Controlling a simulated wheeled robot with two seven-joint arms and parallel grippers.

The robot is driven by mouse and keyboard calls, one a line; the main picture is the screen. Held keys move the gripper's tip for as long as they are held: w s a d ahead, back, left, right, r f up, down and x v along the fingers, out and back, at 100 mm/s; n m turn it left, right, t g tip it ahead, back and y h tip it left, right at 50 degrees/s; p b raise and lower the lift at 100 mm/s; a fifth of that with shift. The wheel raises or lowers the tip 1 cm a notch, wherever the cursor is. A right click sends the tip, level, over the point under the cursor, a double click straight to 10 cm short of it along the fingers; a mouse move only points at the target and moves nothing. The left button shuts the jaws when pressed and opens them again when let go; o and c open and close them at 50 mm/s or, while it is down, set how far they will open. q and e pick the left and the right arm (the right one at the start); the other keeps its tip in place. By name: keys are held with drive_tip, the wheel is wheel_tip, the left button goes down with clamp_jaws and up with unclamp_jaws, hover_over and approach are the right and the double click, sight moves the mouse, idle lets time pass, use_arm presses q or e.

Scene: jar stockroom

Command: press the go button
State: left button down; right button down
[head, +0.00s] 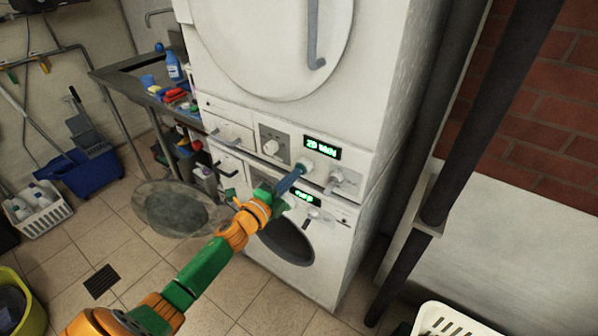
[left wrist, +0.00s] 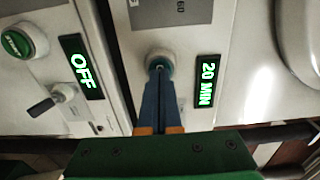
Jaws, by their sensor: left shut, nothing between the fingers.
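My left gripper (head: 299,170) reaches up to the control panels of a white stacked laundry machine (head: 345,245). Its blue fingers are shut and empty. In the left wrist view the fingertips (left wrist: 158,72) overlap a round pale knob or button (left wrist: 158,58) beside the lit "20 MIN" display (left wrist: 207,82). I cannot tell if they touch. A round green button with white lettering (left wrist: 18,43) is at the upper left there, near the "OFF" display (left wrist: 81,67) of the lower panel. In the head view my gripper largely hides that button.
A small lever (left wrist: 52,102) is beside the green button. The lower machine's round door (head: 173,209) stands open at left. A dark pipe (head: 445,160) runs right of the machine. A white basket (head: 452,320) is at the bottom right, and a metal sink table (head: 125,75) is at left.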

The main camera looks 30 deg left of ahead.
use_arm(q)
drive_tip(key=shift+w, duration=0.3)
drive_tip(key=shift+s, duration=0.15)
drive_tip(key=s+p, duration=0.3)
drive_tip(key=s, duration=0.5)
drive_tip(key=shift+s+a, duration=0.35)
drive_tip(key=shift+s, duration=0.05)
